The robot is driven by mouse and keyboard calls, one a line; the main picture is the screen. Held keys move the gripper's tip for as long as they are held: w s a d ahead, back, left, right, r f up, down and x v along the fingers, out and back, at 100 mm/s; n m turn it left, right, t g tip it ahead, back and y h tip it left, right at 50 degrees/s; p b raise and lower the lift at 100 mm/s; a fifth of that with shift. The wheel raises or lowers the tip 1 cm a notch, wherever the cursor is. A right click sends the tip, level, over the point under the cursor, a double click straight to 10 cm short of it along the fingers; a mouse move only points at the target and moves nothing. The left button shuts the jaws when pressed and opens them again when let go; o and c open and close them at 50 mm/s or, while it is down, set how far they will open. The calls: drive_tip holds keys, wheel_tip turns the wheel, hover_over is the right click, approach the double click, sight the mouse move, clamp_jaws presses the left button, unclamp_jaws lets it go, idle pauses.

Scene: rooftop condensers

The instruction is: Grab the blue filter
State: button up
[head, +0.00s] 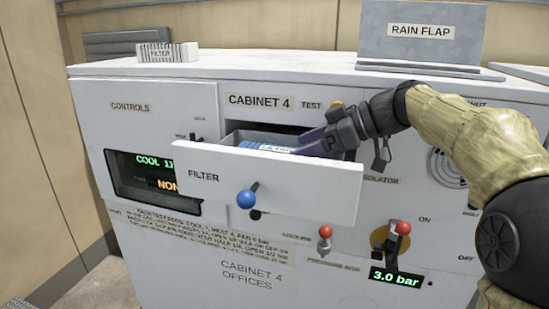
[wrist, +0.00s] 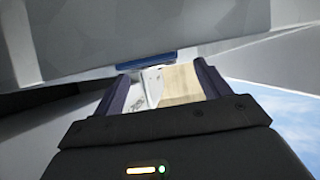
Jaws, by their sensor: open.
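The blue filter (head: 264,147) lies inside the open drawer marked FILTER (head: 268,182), its blue edge and part of a label showing above the front panel. The rest of it is hidden by the drawer and my gripper. My gripper (head: 304,143) is open and reaches into the drawer from the right, its fingers close to the filter's right end. In the wrist view my gripper (wrist: 163,72) has its two fingers apart. A blue strip (wrist: 147,62), which looks like the filter's edge, lies just beyond the fingertips. Whether they touch it I cannot tell.
A white box marked FILTER (head: 167,52) stands on the cabinet top at the left. A grey rain flap panel (head: 421,43) stands at the back right. A blue-knobbed lever (head: 247,198) and red-knobbed levers (head: 403,228) stick out from the cabinet front.

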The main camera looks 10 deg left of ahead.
sight(287, 151)
drive_tip(key=p+x, duration=0.3)
drive_tip(key=shift+w+a+f, duration=0.1)
drive_tip(key=shift+w+a, duration=0.15)
drive_tip(key=shift+a, duration=0.1)
drive_tip(key=shift+w+a+f, duration=0.1)
drive_tip(key=shift+a+f, duration=0.25)
drive_tip(key=shift+a, duration=0.15)
drive_tip(key=shift+s, duration=0.25)
drive_tip(key=shift+d, duration=0.15)
drive_tip(key=shift+w, duration=0.25)
drive_tip(key=shift+s, duration=0.1)
drive_tip(key=c, duration=1)
drive_tip(key=shift+c, duration=0.2)
